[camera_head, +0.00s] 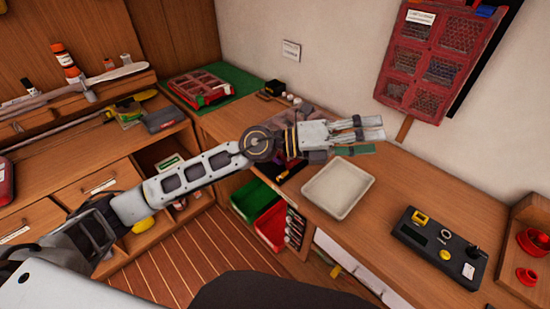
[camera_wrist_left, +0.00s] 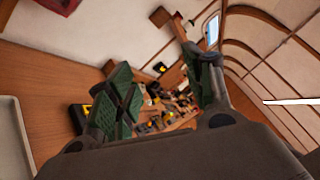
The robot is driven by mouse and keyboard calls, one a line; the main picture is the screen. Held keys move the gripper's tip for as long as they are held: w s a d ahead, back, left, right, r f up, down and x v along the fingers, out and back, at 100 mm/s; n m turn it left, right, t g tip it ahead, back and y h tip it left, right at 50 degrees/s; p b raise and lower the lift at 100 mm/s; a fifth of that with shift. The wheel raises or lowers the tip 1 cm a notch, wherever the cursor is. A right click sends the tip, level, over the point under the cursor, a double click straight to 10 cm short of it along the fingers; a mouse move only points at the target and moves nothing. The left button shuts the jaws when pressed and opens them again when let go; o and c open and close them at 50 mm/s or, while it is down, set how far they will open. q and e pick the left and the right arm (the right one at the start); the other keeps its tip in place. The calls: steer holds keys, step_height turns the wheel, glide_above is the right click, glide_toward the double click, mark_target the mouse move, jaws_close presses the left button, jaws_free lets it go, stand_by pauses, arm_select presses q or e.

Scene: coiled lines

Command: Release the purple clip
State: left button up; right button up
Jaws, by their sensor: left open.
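My left gripper (camera_head: 368,136) reaches over the workbench from the left in the head view, with its fingers pointing right. It is open, and nothing shows between its fingers. In the left wrist view its two green-padded fingers (camera_wrist_left: 165,88) stand wide apart with an empty gap. I cannot make out a purple clip for certain. A small dark purple patch shows just under my left wrist in the head view, mostly hidden by the arm. My right gripper is not in view.
A pale empty tray (camera_head: 338,189) lies on the bench just below the gripper. A black control box (camera_head: 438,248) with a yellow part stands at the right. Green (camera_head: 252,201) and red (camera_head: 272,227) bins sit under the bench. A red mesh panel (camera_head: 432,60) hangs on the wall.

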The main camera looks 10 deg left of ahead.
arm_select(q)
steer(key=w+a+f+m+g+y, duration=0.25)
steer(key=a+f+m+y, duration=0.3)
steer(key=f+y, duration=0.4)
steer(key=w+a+f+n+t+y, duration=0.1)
steer(key=w+a+f+y, duration=0.1)
steer(key=a, duration=0.8)
steer(key=w+a+f+t+y, duration=0.1)
steer(key=w+a+y, duration=0.4)
steer(key=a, duration=0.5)
steer(key=shift+w+a+f+n, duration=0.2)
steer(key=shift+w+f+n, duration=0.15)
steer(key=shift+w+f, duration=0.5)
steer(key=shift+w+d+f, duration=0.1)
steer(key=shift+f, duration=0.05)
steer(key=shift+t, duration=0.25)
steer(key=p+x, duration=0.2)
steer(key=x, duration=1.1)
steer(key=shift+f, duration=0.25)
